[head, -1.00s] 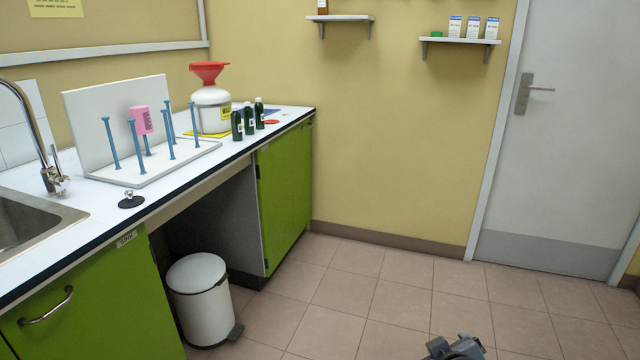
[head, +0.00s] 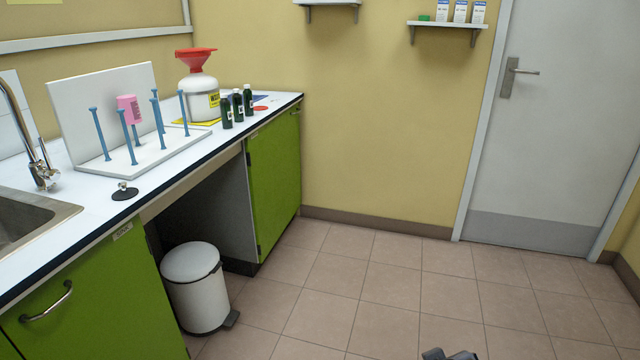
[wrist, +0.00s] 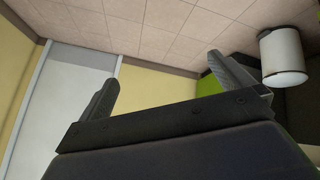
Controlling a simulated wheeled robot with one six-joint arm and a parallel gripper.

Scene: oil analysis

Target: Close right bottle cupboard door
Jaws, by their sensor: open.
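The green cupboard door (head: 274,185) is under the far right end of the counter, below the dark bottles. It looks about flush with the cupboard front, with small hinge-like fittings on its near left edge. I cannot tell whether a small gap remains. A bit of the green front also shows in the wrist view (wrist: 208,86). My gripper (wrist: 162,70) is open and empty, its two fingers wide apart over the floor. In the head view only a grey piece of it (head: 448,354) shows at the bottom edge, well away from the door.
A white pedal bin (head: 195,290) stands in the open space under the counter, left of the door. The tiled floor (head: 400,295) in front is clear. A grey room door (head: 545,130) is at the right. Bottles, a white canister (head: 200,98) and a peg rack stand on the counter (head: 160,185).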

